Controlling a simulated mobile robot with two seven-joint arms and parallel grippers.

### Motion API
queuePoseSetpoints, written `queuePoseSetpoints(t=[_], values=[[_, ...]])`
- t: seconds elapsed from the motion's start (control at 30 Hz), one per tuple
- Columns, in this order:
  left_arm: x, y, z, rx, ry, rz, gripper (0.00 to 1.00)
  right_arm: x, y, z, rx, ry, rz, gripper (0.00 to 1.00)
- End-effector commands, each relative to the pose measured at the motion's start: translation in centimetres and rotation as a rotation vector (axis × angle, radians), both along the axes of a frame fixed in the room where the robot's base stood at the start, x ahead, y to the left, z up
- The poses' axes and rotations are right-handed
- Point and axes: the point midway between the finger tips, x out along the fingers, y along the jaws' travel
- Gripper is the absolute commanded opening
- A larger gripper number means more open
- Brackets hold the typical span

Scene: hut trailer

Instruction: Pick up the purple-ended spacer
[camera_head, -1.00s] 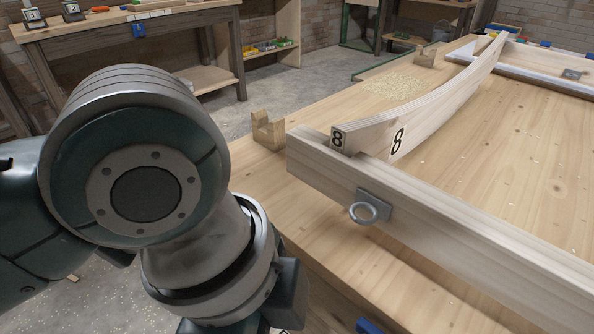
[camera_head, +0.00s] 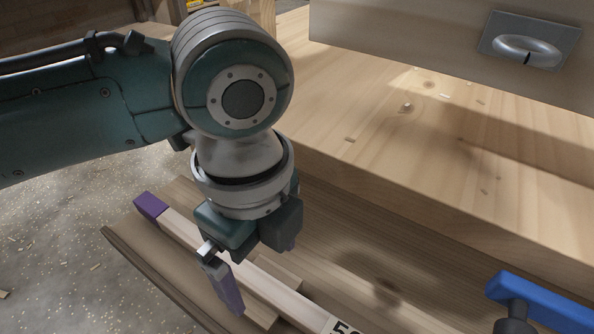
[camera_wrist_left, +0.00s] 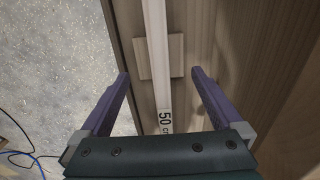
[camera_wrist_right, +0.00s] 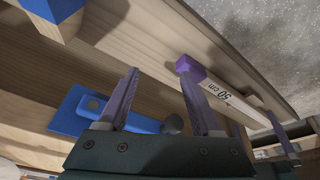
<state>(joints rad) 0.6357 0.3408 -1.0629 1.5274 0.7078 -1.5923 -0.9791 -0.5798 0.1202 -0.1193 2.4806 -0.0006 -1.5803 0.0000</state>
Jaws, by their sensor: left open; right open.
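The spacer (camera_head: 185,231) is a long pale wooden bar with a purple end and a "50" marking. In the left wrist view the bar (camera_wrist_left: 156,50) runs between the open, apart fingers of my left gripper (camera_wrist_left: 161,74). In the right wrist view my right gripper (camera_wrist_right: 158,65) is open and empty. The spacer's other purple end (camera_wrist_right: 189,66) shows just beyond its right fingertip, with "50 cm" beside it. The right gripper is outside the head view.
The wooden bench top (camera_head: 400,135) stands beside the spacer, with a thick beam (camera_head: 400,40) carrying a metal ring plate (camera_head: 528,42). A blue-topped fixture (camera_head: 545,303) is at lower right in the head view. Speckled floor (camera_head: 70,270) lies open at left.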

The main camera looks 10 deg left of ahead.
Motion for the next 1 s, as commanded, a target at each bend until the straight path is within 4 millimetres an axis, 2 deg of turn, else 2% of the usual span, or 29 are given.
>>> queuePoseSetpoints(t=[0.4, 0.63, 1.0], values=[[0.0, 0.4, -5.7, 0.001, 0.0, 0.001, 1.0, 0.0, -0.1, -4.0, -0.006, 0.001, 0.003, 0.66], [0.1, 0.3, -5.6, 0.0, -0.002, 0.0, 1.0, -0.1, -0.1, -3.8, -0.003, 0.002, 0.002, 0.66], [0.1, 0.4, -5.6, 0.0, -0.002, 0.001, 0.59, -0.1, 0.1, -3.8, 0.003, 0.002, -0.001, 0.66]])
